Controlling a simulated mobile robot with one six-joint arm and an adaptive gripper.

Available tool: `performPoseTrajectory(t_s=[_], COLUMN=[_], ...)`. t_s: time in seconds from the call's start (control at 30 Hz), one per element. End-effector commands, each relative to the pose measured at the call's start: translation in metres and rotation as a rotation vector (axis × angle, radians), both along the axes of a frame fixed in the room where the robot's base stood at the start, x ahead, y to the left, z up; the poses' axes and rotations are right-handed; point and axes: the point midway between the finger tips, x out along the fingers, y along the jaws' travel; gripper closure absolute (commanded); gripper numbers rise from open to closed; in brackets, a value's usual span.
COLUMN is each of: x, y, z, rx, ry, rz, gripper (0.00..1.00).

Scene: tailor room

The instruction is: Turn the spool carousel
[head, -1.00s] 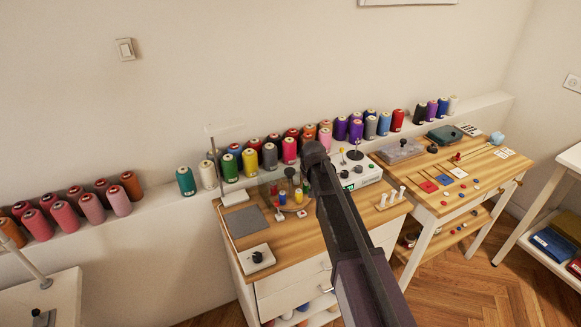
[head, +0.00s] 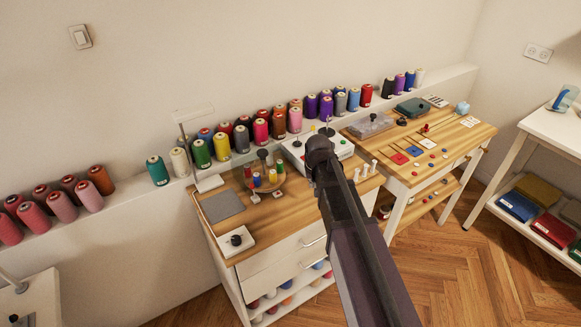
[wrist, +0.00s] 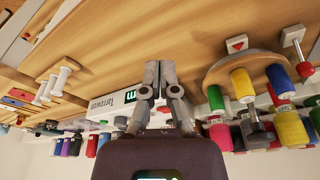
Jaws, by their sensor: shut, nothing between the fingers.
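The spool carousel (head: 266,187) is a round wooden disc with several coloured spools around a dark centre knob (head: 263,154). It stands on the wooden top of the left drawer cabinet. In the wrist view, which looks upside down, the carousel (wrist: 226,72) is right of my gripper, with green, blue, yellow and red spools. My gripper (wrist: 153,68) is shut and empty, its fingertips together and apart from the carousel. In the head view my dark arm reaches over the cabinet's right part and hides the gripper.
A white machine (head: 338,143) stands right of the carousel, and a rack of white pegs (head: 364,173) at the cabinet's right edge. A grey mat (head: 222,205) and a white box with a knob (head: 236,241) lie left. Large spools (head: 222,145) line the ledge behind.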

Motion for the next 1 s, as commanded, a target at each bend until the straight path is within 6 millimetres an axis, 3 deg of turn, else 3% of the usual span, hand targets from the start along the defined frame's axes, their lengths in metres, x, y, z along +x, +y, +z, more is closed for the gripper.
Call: performPoseTrajectory(t_s=[0.03, 0.2, 0.4, 0.6, 0.87, 1.0], x=[-0.031, -0.100, -0.156, -0.175, -0.175, -0.174], y=[-0.020, -0.067, -0.099, -0.108, -0.108, -0.108], z=[-0.001, -0.004, -0.005, -0.005, -0.005, -0.005], rx=[-0.003, -0.009, -0.007, -0.006, -0.005, -0.005], ry=[0.027, 0.119, 0.196, 0.226, 0.227, 0.226], rz=[-0.019, -0.067, -0.104, -0.116, -0.116, -0.116], gripper=[1.00, 1.00, 1.00, 1.00, 1.00, 0.58])
